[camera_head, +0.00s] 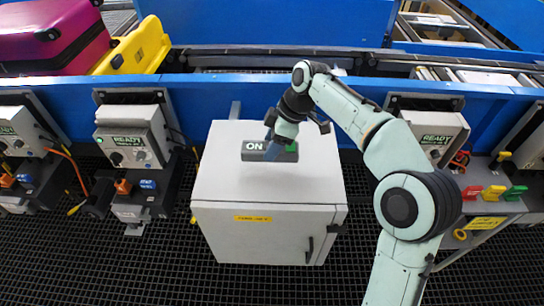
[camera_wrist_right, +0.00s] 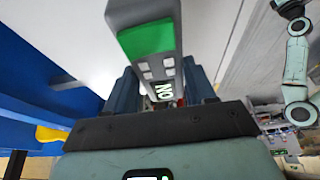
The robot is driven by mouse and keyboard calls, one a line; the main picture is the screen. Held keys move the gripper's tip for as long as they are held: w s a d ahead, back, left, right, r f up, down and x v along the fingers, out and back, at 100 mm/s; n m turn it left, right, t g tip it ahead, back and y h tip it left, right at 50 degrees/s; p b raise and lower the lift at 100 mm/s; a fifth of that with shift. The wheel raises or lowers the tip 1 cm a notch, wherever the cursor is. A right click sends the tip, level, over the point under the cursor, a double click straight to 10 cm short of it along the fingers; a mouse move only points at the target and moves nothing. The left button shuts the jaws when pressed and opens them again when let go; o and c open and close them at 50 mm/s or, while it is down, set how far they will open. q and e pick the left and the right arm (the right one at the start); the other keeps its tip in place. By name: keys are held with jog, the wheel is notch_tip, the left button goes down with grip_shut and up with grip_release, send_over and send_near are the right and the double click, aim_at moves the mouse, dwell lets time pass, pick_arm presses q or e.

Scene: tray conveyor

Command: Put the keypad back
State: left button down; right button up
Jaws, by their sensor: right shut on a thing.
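The keypad (camera_head: 270,152) is a grey block with a white "ON" label and a green patch at its right end. It shows over the top of the white cabinet (camera_head: 225,175). I cannot tell whether it touches the top. My right gripper (camera_head: 272,138) is shut on the keypad from above. In the right wrist view the keypad (camera_wrist_right: 148,15) stands between the two dark fingers of the right gripper (camera_wrist_right: 160,85), its green patch towards the camera. My left gripper is not in view.
A blue conveyor frame (camera_head: 225,95) runs behind the cabinet. "READY" stations stand left (camera_head: 128,140) and right (camera_head: 436,130) of it. Coloured handles (camera_head: 492,193) sit at the right. Dark grating covers the floor.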

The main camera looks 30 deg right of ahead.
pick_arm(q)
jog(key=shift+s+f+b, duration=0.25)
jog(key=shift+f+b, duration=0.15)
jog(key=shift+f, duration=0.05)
pick_arm(e)
jog(key=shift+f, duration=2.1)
jog(key=shift+f, duration=0.15)
jog(key=o, duration=1.3)
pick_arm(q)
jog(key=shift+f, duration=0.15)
pick_arm(e)
jog(key=p+v, duration=0.2)
jog(key=v, duration=1)
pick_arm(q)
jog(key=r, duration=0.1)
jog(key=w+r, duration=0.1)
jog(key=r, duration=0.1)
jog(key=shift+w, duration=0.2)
